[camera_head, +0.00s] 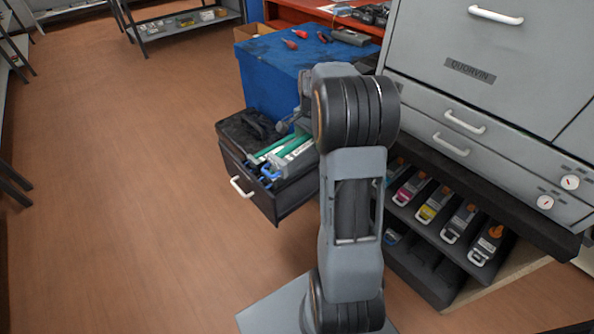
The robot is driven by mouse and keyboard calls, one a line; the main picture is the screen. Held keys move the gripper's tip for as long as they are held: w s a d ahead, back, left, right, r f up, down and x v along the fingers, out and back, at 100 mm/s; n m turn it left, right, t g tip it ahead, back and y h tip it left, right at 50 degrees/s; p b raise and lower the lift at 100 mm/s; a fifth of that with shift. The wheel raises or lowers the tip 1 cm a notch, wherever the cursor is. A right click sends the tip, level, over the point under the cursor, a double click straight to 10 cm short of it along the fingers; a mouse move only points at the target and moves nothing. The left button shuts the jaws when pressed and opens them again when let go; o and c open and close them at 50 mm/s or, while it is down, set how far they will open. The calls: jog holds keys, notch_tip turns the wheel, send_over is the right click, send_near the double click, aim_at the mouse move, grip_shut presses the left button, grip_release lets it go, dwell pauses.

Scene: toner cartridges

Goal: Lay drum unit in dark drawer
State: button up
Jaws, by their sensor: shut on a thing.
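The dark drawer (233,165) is pulled out of the blue cabinet (262,85), with a white handle on its front. Long grey and white units with green strips and blue ends lie in or just over its right part. One of them, at the upper right, looks like the drum unit (294,150). My gripper (287,127) is over the drawer's back right part, small and partly hidden by my arm. It is shut on what appears to be the drum unit; the contact is not clear. I cannot tell whether the unit touches the drawer floor.
A black item lies at the drawer's back left. Red-handled tools (290,44) lie on the blue cabinet. At right, a large grey machine (480,60) stands above a rack of colour cartridges (432,208). Open floor (130,200) spreads to the left.

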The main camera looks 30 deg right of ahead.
jog(key=shift+d+f+m, duration=0.15)
jog(key=shift+d+m, duration=0.05)
jog(key=shift+m, duration=0.1)
notch_tip(320, 180, down, 17)
jog(key=b, duration=0.6)
jog(key=shift+f, duration=0.2)
jog(key=o, duration=1.1)
jog(key=shift+s, duration=0.1)
jog(key=shift+o, duration=0.2)
